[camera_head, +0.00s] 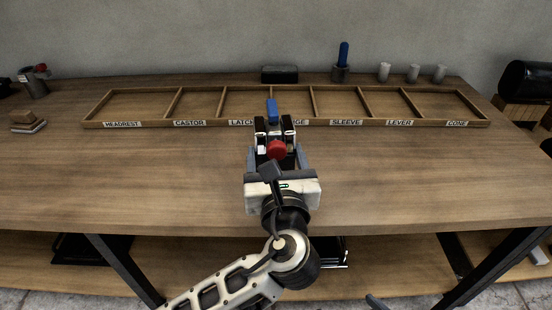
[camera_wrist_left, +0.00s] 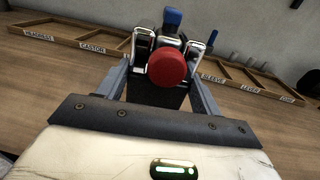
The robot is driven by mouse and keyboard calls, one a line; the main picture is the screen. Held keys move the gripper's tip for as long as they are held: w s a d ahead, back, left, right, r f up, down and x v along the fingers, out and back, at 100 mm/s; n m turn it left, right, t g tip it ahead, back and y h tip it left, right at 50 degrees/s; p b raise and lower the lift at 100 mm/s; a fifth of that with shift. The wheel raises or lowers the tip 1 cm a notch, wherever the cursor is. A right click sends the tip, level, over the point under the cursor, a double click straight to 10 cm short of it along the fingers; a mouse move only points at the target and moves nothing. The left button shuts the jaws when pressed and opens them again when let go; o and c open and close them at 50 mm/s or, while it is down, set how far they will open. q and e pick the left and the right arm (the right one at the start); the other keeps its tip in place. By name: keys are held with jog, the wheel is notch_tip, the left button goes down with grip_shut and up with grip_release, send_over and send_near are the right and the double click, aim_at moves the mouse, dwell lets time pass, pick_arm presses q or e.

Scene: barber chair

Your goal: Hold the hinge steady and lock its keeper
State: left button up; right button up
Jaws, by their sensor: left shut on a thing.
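The hinge is a dark, blocky piece with an upright blue tab (camera_head: 272,112) and a round red knob (camera_head: 277,149) facing me. My left gripper (camera_head: 275,132) is shut on the hinge, with one finger on each side of it, in front of the tray's middle. In the left wrist view the red knob (camera_wrist_left: 167,69) sits between the fingers, with the blue tab (camera_wrist_left: 172,18) upright behind it. The knob hides part of the hinge body. I cannot tell which part is the keeper or whether it is locked. My right gripper is not in view.
A long, shallow wooden tray (camera_head: 104,108) with labelled, empty-looking compartments lies across the back of the bench (camera_head: 150,170). Behind it stand a dark box (camera_head: 279,75), a cup with a blue-handled tool (camera_head: 342,62) and grey cylinders (camera_head: 414,74). The bench front is clear on both sides.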

pick_arm(q)
jog(key=shift+w+f+b, duration=0.65)
jog(key=shift+w+f, duration=0.5)
jog(key=shift+w, duration=0.1)
jog(key=shift+w+f+b, duration=1.1)
jog(key=shift+w+f, duration=0.4)
jog(key=shift+w, duration=0.2)
jog(key=shift+w+f, duration=0.15)
jog(key=shift+w, duration=0.2)
jog(key=shift+f, duration=0.45)
